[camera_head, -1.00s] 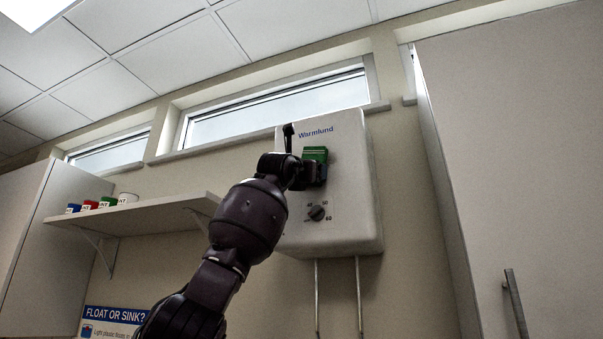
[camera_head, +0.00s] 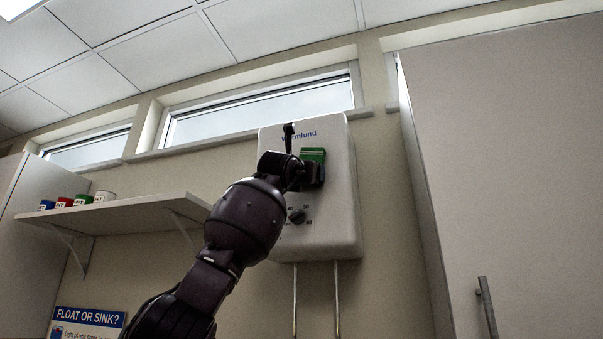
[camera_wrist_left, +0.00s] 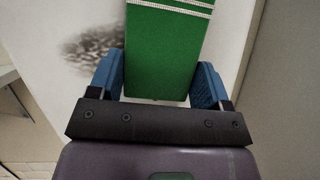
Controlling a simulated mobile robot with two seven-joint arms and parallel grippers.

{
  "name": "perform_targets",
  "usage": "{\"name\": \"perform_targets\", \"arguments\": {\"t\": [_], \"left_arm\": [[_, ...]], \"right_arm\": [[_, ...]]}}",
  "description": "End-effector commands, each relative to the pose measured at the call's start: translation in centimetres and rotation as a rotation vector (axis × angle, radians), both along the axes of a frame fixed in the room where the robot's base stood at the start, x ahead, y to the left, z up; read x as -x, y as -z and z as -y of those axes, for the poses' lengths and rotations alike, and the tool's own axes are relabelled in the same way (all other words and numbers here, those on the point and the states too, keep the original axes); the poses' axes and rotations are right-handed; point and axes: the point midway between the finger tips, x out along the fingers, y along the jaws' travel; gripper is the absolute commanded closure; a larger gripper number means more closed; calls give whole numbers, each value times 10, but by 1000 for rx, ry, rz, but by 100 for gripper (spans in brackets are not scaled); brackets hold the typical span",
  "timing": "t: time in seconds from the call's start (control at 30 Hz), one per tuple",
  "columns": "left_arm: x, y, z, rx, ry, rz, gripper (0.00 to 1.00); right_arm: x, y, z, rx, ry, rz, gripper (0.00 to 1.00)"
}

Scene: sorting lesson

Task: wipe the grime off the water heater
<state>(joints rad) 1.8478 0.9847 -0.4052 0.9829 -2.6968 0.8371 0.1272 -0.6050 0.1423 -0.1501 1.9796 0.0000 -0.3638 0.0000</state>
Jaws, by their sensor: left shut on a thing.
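The water heater (camera_head: 334,222) is a white box with a "Warmlund" label and a dial, mounted on the wall in the head view. My left gripper (camera_head: 314,173) is in front of its upper right face, shut on a green block (camera_head: 313,155). In the left wrist view the green block (camera_wrist_left: 158,55), with white stripes, sits between blue fingers. A dark grime smudge (camera_wrist_left: 92,50) shows on the white face, left of the block. I cannot tell whether the block touches the face. In the head view no grime is visible; my arm covers part of the heater. My right gripper is out of view.
A wall shelf (camera_head: 120,214) with several small coloured cups is on the left. A tall cabinet (camera_head: 500,170) stands close on the right. Two pipes (camera_head: 336,300) run down below the heater. A window (camera_head: 260,110) is above and behind it.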

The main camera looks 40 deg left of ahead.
Motion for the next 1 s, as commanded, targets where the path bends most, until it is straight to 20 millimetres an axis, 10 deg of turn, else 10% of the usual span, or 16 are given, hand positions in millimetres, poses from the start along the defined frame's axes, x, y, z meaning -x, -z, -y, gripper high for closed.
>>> {"name": "perform_targets", "arguments": {"t": [0.5, 1.0], "left_arm": [[-8, 1, 29, -1, 0, -3, 55], [-1, 1, 0, 1, -2, -4, 55]], "right_arm": [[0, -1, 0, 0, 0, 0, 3], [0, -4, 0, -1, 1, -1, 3]]}}
